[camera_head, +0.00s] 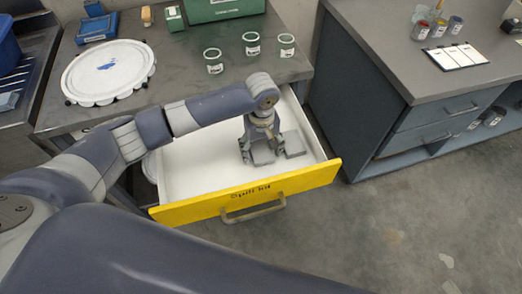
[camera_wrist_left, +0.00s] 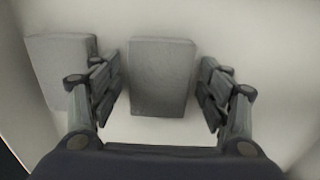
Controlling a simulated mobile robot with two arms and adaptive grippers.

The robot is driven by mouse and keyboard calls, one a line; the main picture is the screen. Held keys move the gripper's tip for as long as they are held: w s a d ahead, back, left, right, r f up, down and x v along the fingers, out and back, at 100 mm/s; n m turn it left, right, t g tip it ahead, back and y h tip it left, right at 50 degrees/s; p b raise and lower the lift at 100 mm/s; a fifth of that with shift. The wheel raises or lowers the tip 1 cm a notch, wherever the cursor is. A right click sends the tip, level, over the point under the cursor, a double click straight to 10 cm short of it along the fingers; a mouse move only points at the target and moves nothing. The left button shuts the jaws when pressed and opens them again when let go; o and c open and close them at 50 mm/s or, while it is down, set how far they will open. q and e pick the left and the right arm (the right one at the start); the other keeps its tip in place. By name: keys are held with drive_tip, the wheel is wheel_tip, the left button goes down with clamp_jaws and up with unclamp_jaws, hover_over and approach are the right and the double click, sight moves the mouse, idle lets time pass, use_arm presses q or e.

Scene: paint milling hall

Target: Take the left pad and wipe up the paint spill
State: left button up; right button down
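Two grey rectangular pads lie in the open white drawer (camera_head: 200,170) with a yellow front. The left pad (camera_head: 262,154) is under my left gripper (camera_head: 261,147); the right pad (camera_head: 294,145) lies just beside it. In the left wrist view, one pad (camera_wrist_left: 162,77) sits between the fingers of my left gripper (camera_wrist_left: 161,90), with a gap on each side. The gripper is open. The other pad (camera_wrist_left: 58,70) is at the left there, partly behind a finger. A small blue paint patch (camera_head: 106,66) shows on a round white plate (camera_head: 125,56). My right gripper is not in view.
Several small labelled jars (camera_head: 214,61) stand on the grey bench (camera_head: 185,72) behind the drawer. A green box (camera_head: 222,8) and a blue tray (camera_head: 97,27) are at the back. A grey cabinet (camera_head: 425,125) stands to the right. The floor in front is clear.

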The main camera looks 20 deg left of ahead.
sight(262, 151)
use_arm(q)
drive_tip(key=c, duration=0.5)
drive_tip(key=shift+r, duration=0.1)
drive_tip(key=shift+r, duration=0.5)
wheel_tip(262, 151, up, 2)
drive_tip(key=shift+r, duration=0.15)
drive_tip(key=s+a, duration=0.3)
drive_tip(key=a, duration=0.1)
drive_tip(key=s+a+r+b, duration=0.1)
drive_tip(key=s+a, duration=0.2)
drive_tip(key=s, duration=0.1)
drive_tip(key=s+a, duration=0.4)
drive_tip(key=shift+a+r, duration=0.3)
drive_tip(key=shift+a, duration=0.05)
